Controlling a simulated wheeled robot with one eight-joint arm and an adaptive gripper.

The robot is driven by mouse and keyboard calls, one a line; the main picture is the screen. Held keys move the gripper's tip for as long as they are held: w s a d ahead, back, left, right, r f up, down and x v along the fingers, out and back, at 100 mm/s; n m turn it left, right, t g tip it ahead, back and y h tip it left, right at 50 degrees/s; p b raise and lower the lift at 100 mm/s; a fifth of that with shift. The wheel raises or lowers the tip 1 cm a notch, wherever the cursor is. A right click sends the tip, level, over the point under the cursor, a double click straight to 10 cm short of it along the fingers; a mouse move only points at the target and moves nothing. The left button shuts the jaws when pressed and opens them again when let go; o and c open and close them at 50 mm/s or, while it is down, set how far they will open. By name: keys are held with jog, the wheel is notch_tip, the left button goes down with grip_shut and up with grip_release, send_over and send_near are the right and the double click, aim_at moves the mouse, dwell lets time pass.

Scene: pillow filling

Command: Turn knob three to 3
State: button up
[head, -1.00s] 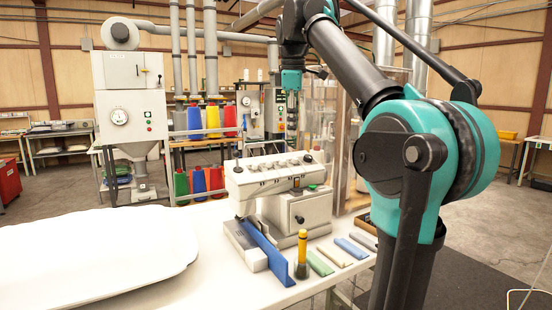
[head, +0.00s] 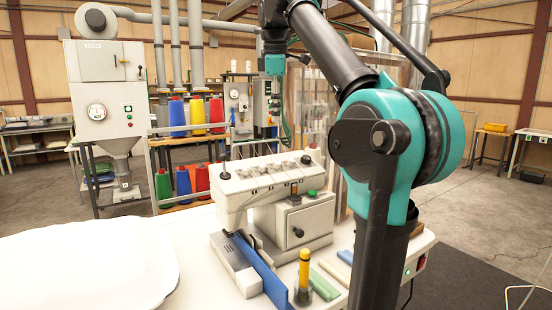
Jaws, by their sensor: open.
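The white sewing machine (head: 250,190) stands on the white table, with a row of small grey knobs (head: 271,167) along the top of its arm. The knobs' numbers and settings are too small to read, so I cannot tell which is knob three or where it points. My gripper (head: 286,132) hangs from the end of my arm, high behind the row of knobs in the picture. It is small and partly lost against the background, open, and appears apart from the machine and the knobs.
A large white pillow (head: 85,265) lies on the table at left. A blue plate (head: 268,280), a yellow-topped tool in a dark holder (head: 304,270) and a green strip (head: 324,284) lie at the front. Coloured thread cones (head: 197,115) stand behind. My arm's links cover the right side.

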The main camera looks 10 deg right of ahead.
aim_at(277, 162)
jog(key=x, duration=1.6)
jog(key=shift+f, duration=0.25)
grip_shut()
